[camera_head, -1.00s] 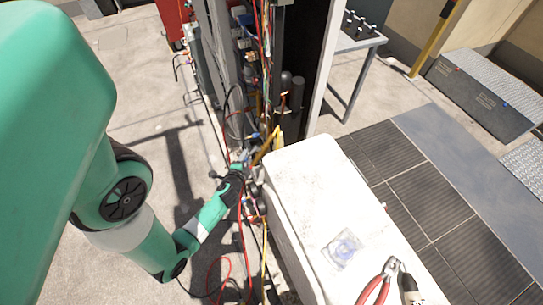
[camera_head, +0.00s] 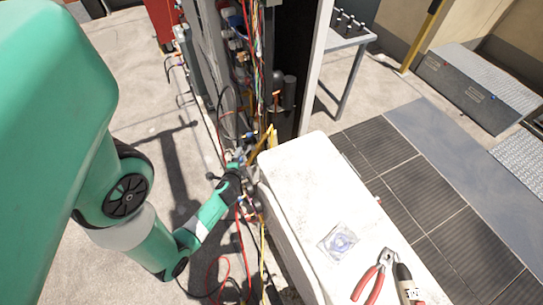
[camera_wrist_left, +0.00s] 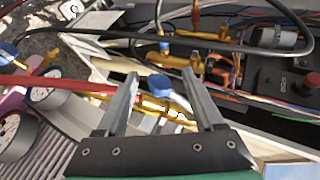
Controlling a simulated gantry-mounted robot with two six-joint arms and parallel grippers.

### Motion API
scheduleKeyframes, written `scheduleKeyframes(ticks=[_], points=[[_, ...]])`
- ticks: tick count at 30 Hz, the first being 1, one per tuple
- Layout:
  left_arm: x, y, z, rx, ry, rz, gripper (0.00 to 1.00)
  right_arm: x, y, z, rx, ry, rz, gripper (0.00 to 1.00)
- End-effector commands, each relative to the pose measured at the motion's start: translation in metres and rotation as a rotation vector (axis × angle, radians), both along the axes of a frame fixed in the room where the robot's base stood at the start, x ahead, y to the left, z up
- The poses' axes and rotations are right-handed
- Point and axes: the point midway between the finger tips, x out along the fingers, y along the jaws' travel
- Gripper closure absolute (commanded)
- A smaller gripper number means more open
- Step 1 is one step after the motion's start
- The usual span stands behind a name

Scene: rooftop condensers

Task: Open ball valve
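My left gripper (camera_head: 236,166) is beside the open condenser's piping in the head view. The left wrist view shows its two fingers (camera_wrist_left: 160,73) spread apart. A blue knob or handle (camera_wrist_left: 160,86) on a brass fitting (camera_wrist_left: 165,104) shows between the fingers. I cannot tell whether either finger touches it. This fitting looks like the ball valve, with a red hose (camera_wrist_left: 60,86) running to its left side. Its details are too small to read in the head view. My right gripper is out of view.
A white casing (camera_head: 305,172) stands right of the piping, with red-handled pliers (camera_head: 374,277) and a small clear packet (camera_head: 339,243) on top. Loose red and yellow hoses hang below the gripper. Pressure gauges (camera_wrist_left: 14,136) sit at left in the wrist view. A metal bench (camera_head: 347,36) stands behind.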

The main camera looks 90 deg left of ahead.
Motion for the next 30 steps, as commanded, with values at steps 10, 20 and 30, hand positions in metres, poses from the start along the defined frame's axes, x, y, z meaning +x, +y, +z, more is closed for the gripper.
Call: scheduleKeyframes(ticks=[10,20,30], points=[[-0.001,-0.016,0.009,-0.001,0.003,-0.005,0.31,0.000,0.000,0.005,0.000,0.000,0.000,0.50],[-0.010,-0.080,0.047,0.000,0.002,-0.010,0.31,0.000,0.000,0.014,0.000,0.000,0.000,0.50],[-0.014,-0.100,0.058,0.001,-0.001,-0.001,0.31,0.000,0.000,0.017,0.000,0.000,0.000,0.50]])
